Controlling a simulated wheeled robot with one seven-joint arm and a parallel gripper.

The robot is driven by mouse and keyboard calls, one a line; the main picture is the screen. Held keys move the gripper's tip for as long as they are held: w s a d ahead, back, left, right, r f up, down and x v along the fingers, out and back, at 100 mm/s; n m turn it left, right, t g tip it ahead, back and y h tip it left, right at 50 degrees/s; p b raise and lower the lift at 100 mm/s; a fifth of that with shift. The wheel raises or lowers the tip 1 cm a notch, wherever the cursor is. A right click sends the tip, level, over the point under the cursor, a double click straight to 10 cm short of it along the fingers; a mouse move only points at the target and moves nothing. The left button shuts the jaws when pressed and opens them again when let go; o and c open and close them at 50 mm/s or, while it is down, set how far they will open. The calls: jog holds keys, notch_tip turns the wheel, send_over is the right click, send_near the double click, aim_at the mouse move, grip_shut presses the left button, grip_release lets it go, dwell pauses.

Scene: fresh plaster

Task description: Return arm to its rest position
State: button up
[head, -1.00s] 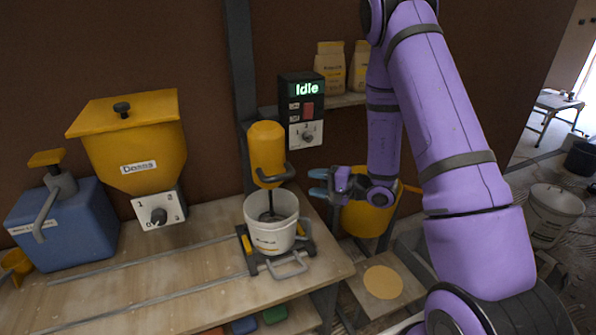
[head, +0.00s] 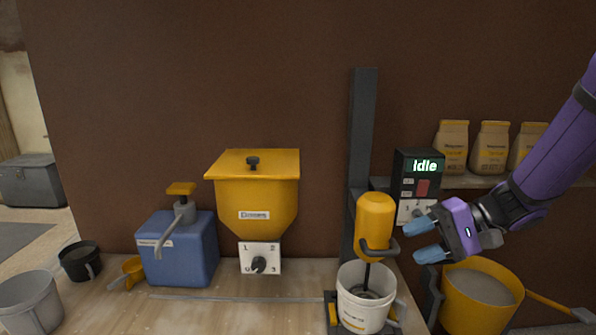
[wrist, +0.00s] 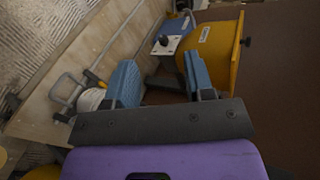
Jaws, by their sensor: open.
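My purple arm reaches in from the right in the head view. My gripper (head: 424,237) is open and empty, with its blue fingers pointing left. In the picture it lies just right of the yellow mixer (head: 375,222) and below the panel reading "Idle" (head: 420,178); I cannot tell whether it touches anything. The white bucket (head: 365,310) stands under the mixer with the stirring rod down in it. In the wrist view my two blue fingers (wrist: 163,85) are spread apart with nothing between them.
A yellow hopper (head: 258,200) and a blue canister (head: 178,250) with a pump stand left on the bench (head: 240,315). A yellow tub (head: 482,297) stands below my gripper at the right. Paper bags (head: 490,148) line the shelf. Two grey-black pails sit far left.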

jog(key=s+d+r+n+t+h, duration=0.1)
jog(key=s+d+r+h, duration=0.3)
jog(key=s, duration=0.4)
jog(key=s+d+r+n+t+h, duration=0.2)
jog(key=s+d+r+t+h, duration=0.1)
jog(key=s+r+h, duration=0.4)
jog(key=shift+s+d+r+t+h, duration=0.3)
jog(key=shift+s+d+h, duration=0.25)
jog(key=shift+s+h, duration=0.35)
jog(key=shift+f, duration=0.1)
dwell(1.7)
